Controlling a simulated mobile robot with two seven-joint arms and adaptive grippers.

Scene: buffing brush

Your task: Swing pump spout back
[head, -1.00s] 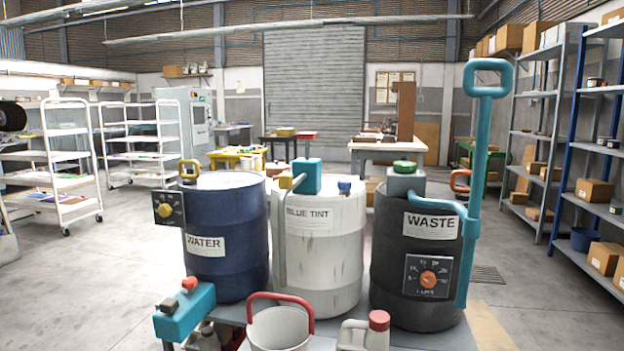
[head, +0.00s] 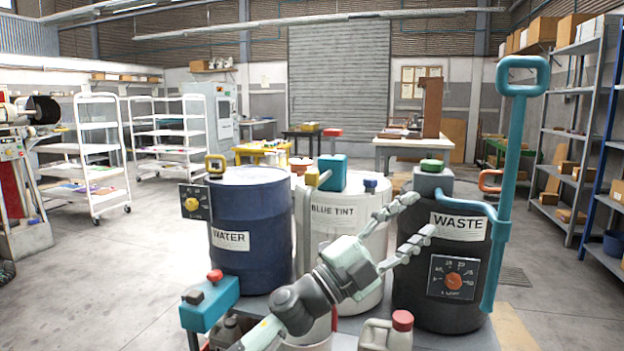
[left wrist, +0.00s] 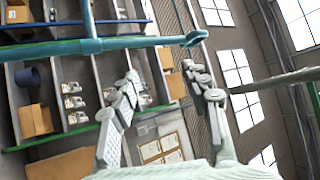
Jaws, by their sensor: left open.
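The waste drum (head: 415,285) bears a tall teal pump (head: 513,150) with a loop handle on top. A teal bent spout pipe (head: 462,204) runs from near its grey head block (head: 432,180) to the upright pipe. The blue tint drum (head: 350,215) has a teal pump block (head: 333,172) with a yellow joint and a grey spout (head: 303,225) hanging down its left side. My left gripper (head: 418,216) is open and empty, between the blue tint and waste drums in the head view. In the left wrist view its spread fingers (left wrist: 165,88) point toward a teal pipe (left wrist: 130,43).
A dark blue water drum (head: 250,260) stands at left with a dial. A teal box with a red knob (head: 212,302) and a jug with a red cap (head: 388,332) are at the front. My left arm hides part of the bucket. Shelves (head: 570,120) stand at right.

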